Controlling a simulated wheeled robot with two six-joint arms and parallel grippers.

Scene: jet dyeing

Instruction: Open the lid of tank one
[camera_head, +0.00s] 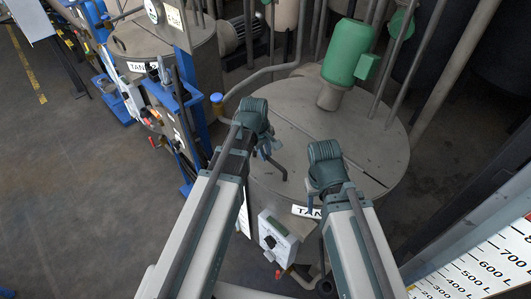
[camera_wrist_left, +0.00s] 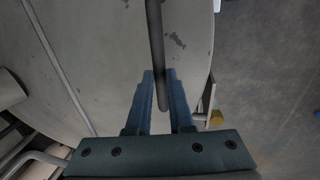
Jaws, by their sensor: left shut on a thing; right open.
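The near tank has a round grey top with a lid (camera_head: 285,133) marked off by thin seams; it looks flat and closed. Its label (camera_head: 301,211) reads "TAN", with the number hidden behind my right arm. A dark rod handle (camera_head: 277,168) stands on the lid. My left gripper (camera_head: 266,151) is over the lid's left part, shut on this handle. In the left wrist view the handle (camera_wrist_left: 155,40) runs between the two blue fingers (camera_wrist_left: 161,88). My right gripper (camera_head: 310,203) is open at the tank's front rim, by the label, partly hidden by its wrist.
A green motor (camera_head: 348,52) stands on the back of the tank top. Pipes (camera_head: 400,60) rise behind it. A control box (camera_head: 277,238) hangs on the tank front. Another tank (camera_head: 128,42) stands back left. The floor (camera_head: 90,190) at left is clear.

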